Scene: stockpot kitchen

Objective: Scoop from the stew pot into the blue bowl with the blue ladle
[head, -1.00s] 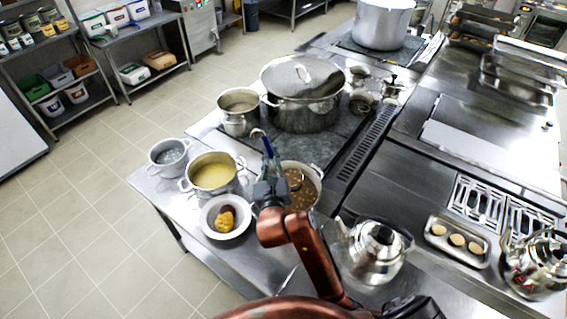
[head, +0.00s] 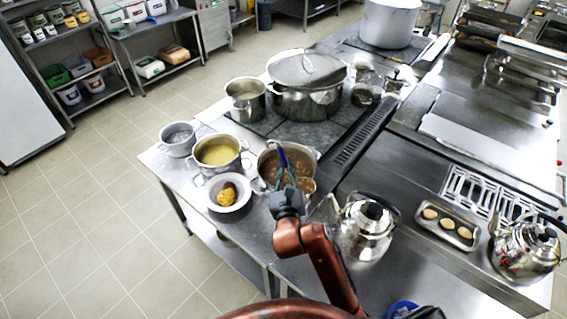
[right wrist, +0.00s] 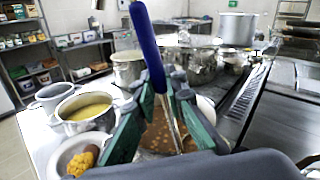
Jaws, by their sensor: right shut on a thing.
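The stew pot (head: 262,168) is a steel pot of brown, chunky stew near the counter's front-left part. The stew also shows behind the fingers in the right wrist view (right wrist: 157,136). My right gripper (head: 286,188) is shut on the blue ladle (head: 282,158), over the pot's near side. In the right wrist view the ladle's blue handle (right wrist: 147,45) rises between the green-padded fingers, and its metal shaft runs down toward the stew. The ladle's scoop end is not clear. A blue rim, likely the blue bowl (head: 402,307), shows at the bottom edge, mostly hidden by my arm. My left gripper is out of view.
A white bowl with yellow-brown food (head: 213,204), a pot of yellow soup (head: 217,153) and a small grey pot (head: 178,139) stand left of the stew pot. A large lidded pot (head: 307,102) stands behind. A shiny kettle (head: 365,232) stands close right of my arm.

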